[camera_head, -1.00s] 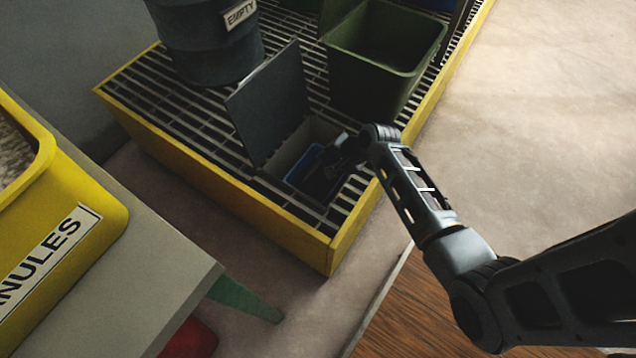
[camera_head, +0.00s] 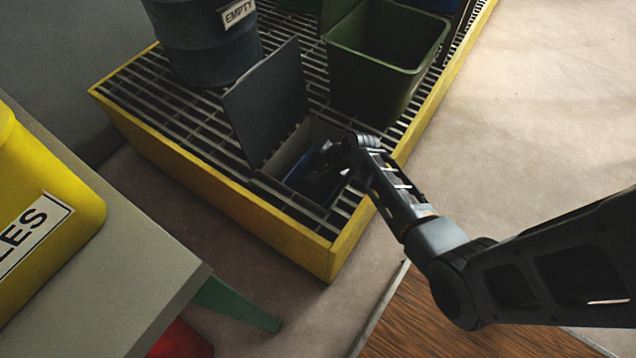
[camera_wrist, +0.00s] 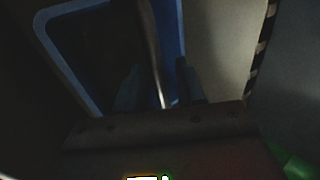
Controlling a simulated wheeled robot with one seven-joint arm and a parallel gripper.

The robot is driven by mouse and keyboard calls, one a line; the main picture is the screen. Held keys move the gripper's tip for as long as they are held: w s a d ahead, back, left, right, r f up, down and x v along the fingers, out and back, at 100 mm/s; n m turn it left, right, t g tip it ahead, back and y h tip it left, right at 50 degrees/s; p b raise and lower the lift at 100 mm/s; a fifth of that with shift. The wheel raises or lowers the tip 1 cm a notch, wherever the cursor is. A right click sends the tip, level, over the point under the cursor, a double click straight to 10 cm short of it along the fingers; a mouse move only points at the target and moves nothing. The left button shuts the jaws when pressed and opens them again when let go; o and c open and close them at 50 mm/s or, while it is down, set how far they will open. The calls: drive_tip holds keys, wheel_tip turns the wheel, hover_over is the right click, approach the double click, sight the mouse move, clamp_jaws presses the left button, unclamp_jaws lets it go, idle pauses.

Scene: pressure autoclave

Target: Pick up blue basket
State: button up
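The blue basket (camera_head: 301,173) sits inside an open grey box with a raised dark lid on the yellow-edged grating. In the head view my gripper (camera_head: 318,182) reaches down into the box at the basket and hides much of it. In the wrist view the basket's blue rim (camera_wrist: 63,62) shows at the left, and its near wall (camera_wrist: 168,32) runs down between my two fingers (camera_wrist: 160,90). The fingers stand apart, one on each side of this wall. The picture is dark, and contact with the wall cannot be made out.
The box's raised lid (camera_head: 265,103) stands left of my gripper. A green bin (camera_head: 372,85) and a dark drum marked EMPTY (camera_head: 205,45) stand behind on the grating (camera_head: 150,90). A table (camera_head: 150,262) with a yellow container (camera_head: 50,190) is at left. Floor at right is clear.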

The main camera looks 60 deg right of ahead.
clamp_jaws()
idle(0.6)
